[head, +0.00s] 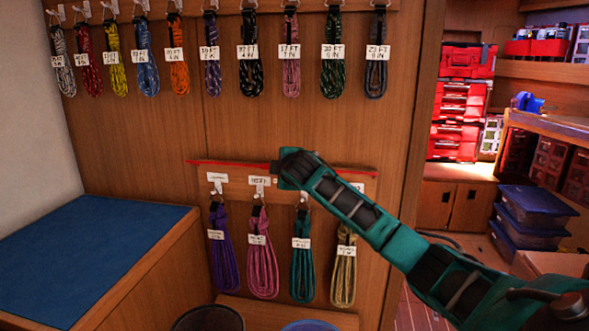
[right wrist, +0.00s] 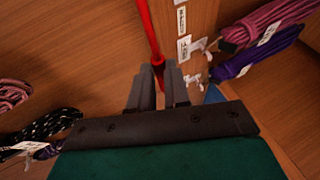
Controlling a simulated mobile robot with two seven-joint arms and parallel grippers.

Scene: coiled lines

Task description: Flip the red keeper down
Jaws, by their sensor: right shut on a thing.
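The red keeper (head: 228,163) is a long thin red bar. In the head view it runs nearly level across the top of the lower rail (head: 238,186), above the hooks. My right gripper (head: 274,168) is at the bar near its middle, and my right arm covers part of its right half. In the right wrist view the red keeper (right wrist: 151,32) runs up from the fingertips of my right gripper (right wrist: 160,72), which is shut on it. The exact grip spot is partly hidden by the fingers. My left gripper is not in view.
Several labelled coils, such as a purple one (head: 222,250) and a pink one (head: 262,255), hang below the keeper. More coils hang on the upper rail (head: 225,8). A blue-topped bench (head: 80,260) is at left. Bins stand below.

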